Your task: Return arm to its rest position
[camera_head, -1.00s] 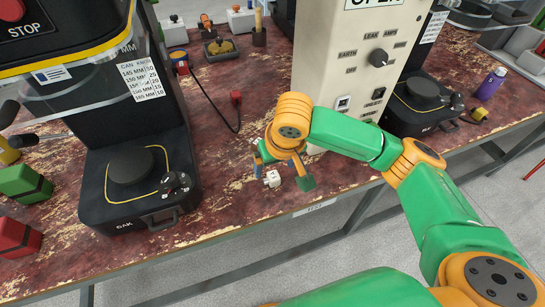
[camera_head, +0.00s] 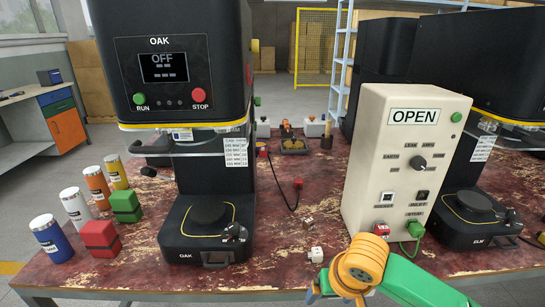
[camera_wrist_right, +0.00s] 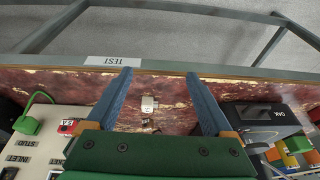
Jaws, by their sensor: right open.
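My right gripper (camera_head: 316,290) shows low in the head view, with blue fingers and an orange and green wrist, at the table's front edge. In the right wrist view (camera_wrist_right: 158,82) its two blue fingers stand wide apart with nothing between their tips. A small white block (camera_head: 316,254) rests on the table beyond the gripper; it also shows between the fingers in the wrist view (camera_wrist_right: 149,103), apart from them. My left gripper is not in view.
The cream tester box (camera_head: 403,150) marked OPEN stands right of the gripper, with a red plug (camera_head: 381,229) and a green plug (camera_head: 416,230) at its front. The black OAK seamer (camera_head: 205,230) stands left. Several cans and red and green blocks are farther left.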

